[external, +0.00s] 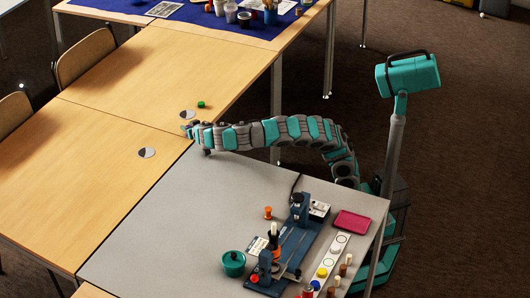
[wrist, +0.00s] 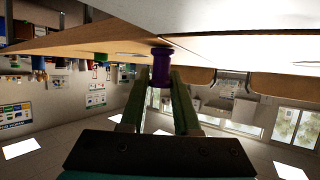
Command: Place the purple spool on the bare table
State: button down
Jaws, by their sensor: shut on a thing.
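The purple spool (wrist: 161,66) shows in the wrist view between the two fingers of my gripper (wrist: 161,82). My gripper is shut on it. The spool's far end meets the wooden tabletop in that picture; I cannot tell whether it touches. In the external view my gripper (external: 187,129) is stretched out low over the bare wooden table (external: 110,130), near its border with the grey table. I cannot make out the spool there.
A green round piece (external: 201,104) and a black-and-white disc (external: 187,114) lie just beyond my gripper. Another such disc (external: 147,153) lies nearer. The grey table (external: 180,220) holds a blue fixture (external: 290,235), a green pot (external: 233,263) and a pink tray (external: 352,221). Wide wood is free.

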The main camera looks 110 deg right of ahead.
jog(key=shift+f, duration=0.2)
jog(key=c, duration=0.6)
grip_release()
jog(key=shift+r, duration=0.1)
jog(key=shift+c, duration=0.2)
jog(key=shift+r, duration=0.15)
jog(key=shift+a, duration=0.15)
jog(key=v, duration=1.1)
jog(key=shift+s+a+r, duration=0.1)
jog(key=shift+a, duration=0.2)
